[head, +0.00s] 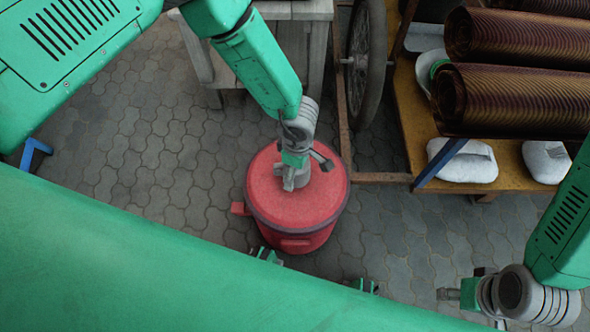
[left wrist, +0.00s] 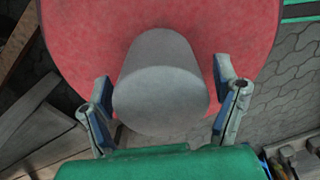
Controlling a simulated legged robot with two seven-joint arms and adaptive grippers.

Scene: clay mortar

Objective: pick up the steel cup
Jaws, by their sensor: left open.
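The steel cup (left wrist: 160,85) is a plain grey tapered cup standing on the red lid (left wrist: 75,30) of a round container. In the left wrist view it lies between the two fingers of my left gripper (left wrist: 163,82), which is open around it. The fingers show no clear grip on its sides. In the head view my left gripper (head: 300,170) is over the red container (head: 310,215) and hides much of the cup. My right gripper (head: 462,292) is at the lower right, away from the container; its fingers are too small to read.
A wooden cart (head: 408,120) with a dark wheel (head: 366,60) carries brown ribbed rolls (head: 515,100) and pale sacks (head: 462,160) at the upper right. A grey wooden bench (head: 290,45) stands behind the container. The paving (head: 150,150) to the left is clear.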

